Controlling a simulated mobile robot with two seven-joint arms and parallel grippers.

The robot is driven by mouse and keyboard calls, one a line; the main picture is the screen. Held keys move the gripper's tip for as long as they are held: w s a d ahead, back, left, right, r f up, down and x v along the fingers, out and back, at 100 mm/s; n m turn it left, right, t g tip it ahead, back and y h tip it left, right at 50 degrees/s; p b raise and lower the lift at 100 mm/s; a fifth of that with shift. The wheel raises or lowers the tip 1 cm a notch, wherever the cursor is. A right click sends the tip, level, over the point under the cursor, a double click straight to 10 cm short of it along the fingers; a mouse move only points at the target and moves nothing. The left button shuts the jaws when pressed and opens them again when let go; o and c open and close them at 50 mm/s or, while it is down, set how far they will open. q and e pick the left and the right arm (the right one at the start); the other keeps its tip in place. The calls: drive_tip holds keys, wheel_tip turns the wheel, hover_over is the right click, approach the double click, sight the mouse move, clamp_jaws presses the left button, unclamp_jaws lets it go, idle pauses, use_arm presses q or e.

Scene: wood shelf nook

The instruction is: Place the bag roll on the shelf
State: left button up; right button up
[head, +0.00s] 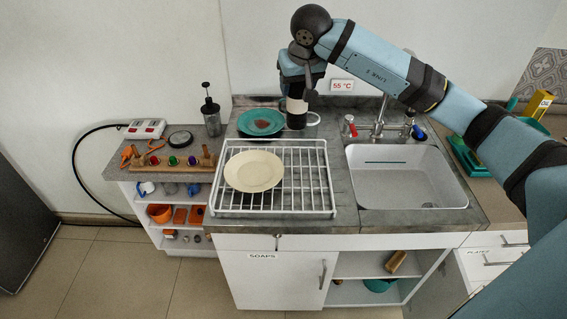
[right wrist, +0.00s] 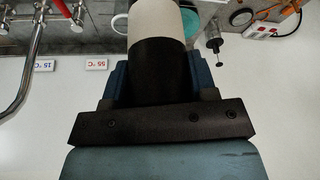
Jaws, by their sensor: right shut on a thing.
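The bag roll, a cylinder with a white part and a black part, stands in my right gripper (head: 299,86) over the back of the counter. In the head view the roll (head: 296,106) shows just below the fingers, beside a teal plate. In the right wrist view the roll (right wrist: 157,62) lies between the two blue fingers of the gripper (right wrist: 160,88), which is shut on it. I cannot tell whether its lower end touches the counter. Open shelves (head: 352,292) show under the sink, and a small shelf unit (head: 160,229) stands at the left. My left gripper is out of view.
A white dish rack (head: 327,200) with a cream plate (head: 254,171) fills the counter front. The teal plate (head: 261,122) lies behind it. A sink (head: 405,175) with a faucet (head: 378,125) is to the right. A black pump bottle (head: 211,111) stands at the left.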

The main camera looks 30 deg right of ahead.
wheel_tip(320, 180, down, 18)
drive_tip(key=p, duration=0.2)
drive_tip(key=shift+f, duration=0.15)
drive_tip(key=o, duration=1)
